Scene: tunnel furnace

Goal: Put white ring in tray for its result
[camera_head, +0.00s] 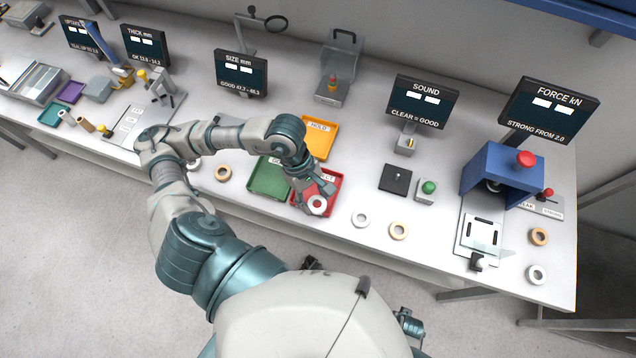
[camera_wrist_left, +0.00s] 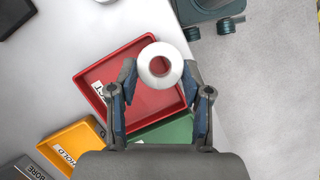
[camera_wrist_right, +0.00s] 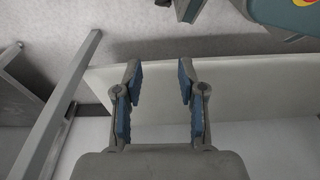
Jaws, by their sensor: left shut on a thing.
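My left gripper (camera_head: 312,192) is shut on a white ring (camera_head: 317,213) at the front of the red tray (camera_head: 336,182), whose label is partly covered. In the left wrist view the left gripper (camera_wrist_left: 160,77) has the white ring (camera_wrist_left: 160,49) between its fingertips, overlapping the red tray (camera_wrist_left: 115,70); I cannot tell its exact height. The green tray (camera_head: 262,181) is left of the red one, and the orange tray (camera_head: 322,140), marked HOLD, is behind. My right gripper (camera_wrist_right: 159,78) is open and empty in the right wrist view.
Another white ring (camera_head: 355,222) and a tan ring (camera_head: 399,238) lie right of the trays. A black plate (camera_head: 395,180), a green button (camera_head: 428,188) and a blue press (camera_head: 490,165) stand farther right. Display signs line the back. The table's front edge is close to the red tray.

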